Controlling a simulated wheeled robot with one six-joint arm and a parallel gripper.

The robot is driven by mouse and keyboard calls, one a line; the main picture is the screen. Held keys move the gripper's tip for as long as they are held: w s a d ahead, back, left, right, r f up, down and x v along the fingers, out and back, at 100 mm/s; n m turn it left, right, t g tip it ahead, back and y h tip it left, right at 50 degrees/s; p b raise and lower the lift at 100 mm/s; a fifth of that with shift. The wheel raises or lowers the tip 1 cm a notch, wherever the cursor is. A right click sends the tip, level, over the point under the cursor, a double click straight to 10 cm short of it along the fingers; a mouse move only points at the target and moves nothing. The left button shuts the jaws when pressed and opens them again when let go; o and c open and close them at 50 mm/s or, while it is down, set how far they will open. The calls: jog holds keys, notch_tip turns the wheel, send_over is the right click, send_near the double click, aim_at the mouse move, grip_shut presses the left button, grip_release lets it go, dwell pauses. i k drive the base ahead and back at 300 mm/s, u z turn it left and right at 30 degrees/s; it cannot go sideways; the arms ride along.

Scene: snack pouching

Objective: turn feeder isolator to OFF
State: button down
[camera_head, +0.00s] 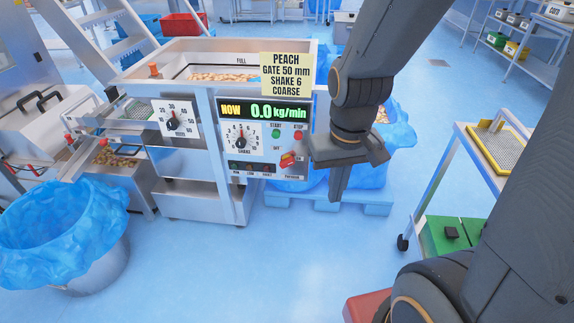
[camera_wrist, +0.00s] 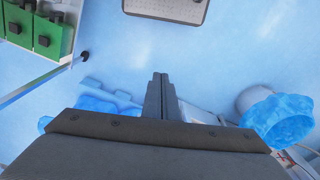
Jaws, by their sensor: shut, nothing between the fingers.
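The feeder isolator (camera_head: 287,160) is a red rotary handle on a yellow plate at the lower right of the feeder's control panel (camera_head: 245,170). Its handle looks tilted, with its right end higher; its small labels are too blurred to read surely. My gripper (camera_head: 338,186) is shut and empty, pointing down to the right of the panel and apart from the isolator. In the wrist view my gripper's closed fingers (camera_wrist: 158,98) show over the floor. The isolator cannot be made out there.
A green START button (camera_head: 276,134) and red STOP button (camera_head: 298,136) sit above the isolator. Blue bags on a blue pallet (camera_head: 330,204) stand behind my gripper. A blue-lined bin (camera_head: 65,225) stands left; a trolley (camera_head: 460,150) stands right. The front floor is mostly clear.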

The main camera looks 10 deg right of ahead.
aim_at(287, 160)
jog(key=z, duration=1.95)
jog(key=k, duration=1.15)
jog(key=u, duration=1.9)
jog(key=i, duration=0.5)
